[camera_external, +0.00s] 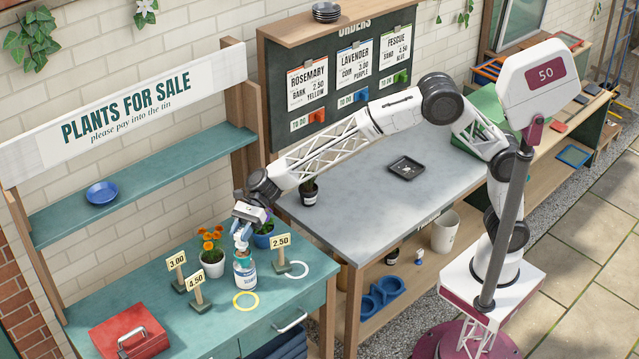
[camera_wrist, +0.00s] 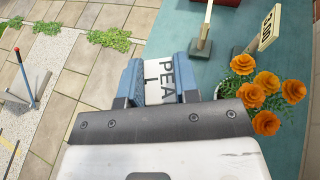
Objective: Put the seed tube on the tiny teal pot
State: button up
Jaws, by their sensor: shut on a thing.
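Price signs (camera_external: 197,284) stand around the container. A yellow ring (camera_external: 246,301) and a white ring (camera_external: 298,269) mark the counter. A red box (camera_external: 130,333) sits front left.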

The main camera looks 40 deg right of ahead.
jog(key=shift+f, duration=0.45)
jog(key=shift+f, duration=0.1)
jog(key=o, duration=0.9)
jog(key=v, duration=1.2)
jog(key=shift+d, duration=0.15)
dwell(0.4)
